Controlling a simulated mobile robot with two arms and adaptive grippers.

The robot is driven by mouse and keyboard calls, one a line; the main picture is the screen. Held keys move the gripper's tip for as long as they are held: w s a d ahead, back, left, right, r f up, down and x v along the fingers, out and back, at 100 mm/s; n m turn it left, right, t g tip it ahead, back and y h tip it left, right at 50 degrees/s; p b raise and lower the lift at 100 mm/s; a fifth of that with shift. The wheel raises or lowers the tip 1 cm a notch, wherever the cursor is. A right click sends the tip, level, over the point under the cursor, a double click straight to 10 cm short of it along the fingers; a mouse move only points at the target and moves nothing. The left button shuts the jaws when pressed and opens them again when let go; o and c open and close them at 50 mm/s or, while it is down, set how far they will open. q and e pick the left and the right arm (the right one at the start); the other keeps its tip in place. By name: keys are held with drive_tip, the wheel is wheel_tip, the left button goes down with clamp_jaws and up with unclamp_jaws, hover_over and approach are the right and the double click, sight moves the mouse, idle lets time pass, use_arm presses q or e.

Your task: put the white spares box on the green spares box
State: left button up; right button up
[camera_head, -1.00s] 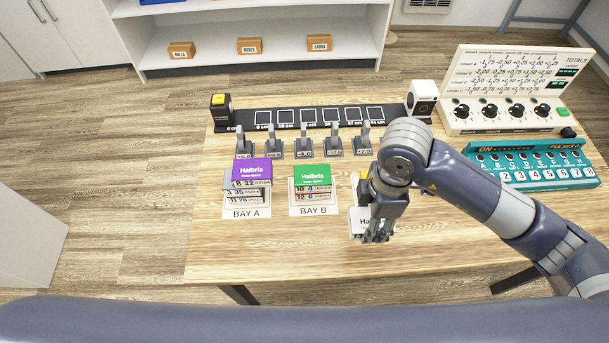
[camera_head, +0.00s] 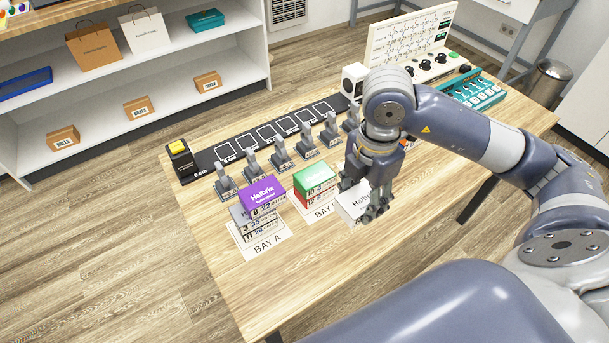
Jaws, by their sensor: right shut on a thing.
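The white spares box (camera_head: 353,201) is partly hidden behind the fingers of my right gripper (camera_head: 370,207). That gripper points down and is shut on the box. I cannot tell whether the box is clear of the table. The green spares box (camera_head: 314,177) lies on top of a short stack on the BAY B card (camera_head: 318,210), just left of the white box. A red-edged box (camera_head: 318,199) shows under it. The green top is bare. My left gripper is out of view.
A purple box (camera_head: 262,193) tops the stack on the BAY A card (camera_head: 261,246), further left. A row of grey clamp-like stands (camera_head: 281,154) and a black strip (camera_head: 220,153) run behind. The wooden table's (camera_head: 300,262) front is clear. Teal (camera_head: 474,91) and cream panels stand at the right.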

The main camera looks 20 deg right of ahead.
drive_tip(key=w+p, duration=0.1)
drive_tip(key=w, duration=0.5)
drive_tip(key=p, duration=0.2)
hover_over(315, 174)
drive_tip(key=shift+f, duration=0.7)
drive_tip(key=shift+f+p, duration=0.65)
drive_tip(key=shift+f, duration=0.9)
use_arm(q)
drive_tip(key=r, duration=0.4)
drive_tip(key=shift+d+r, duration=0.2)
use_arm(e)
drive_tip(key=shift+f, duration=0.25)
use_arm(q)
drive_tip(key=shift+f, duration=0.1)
use_arm(e)
drive_tip(key=shift+f, duration=0.1)
drive_tip(key=o, duration=1.1)
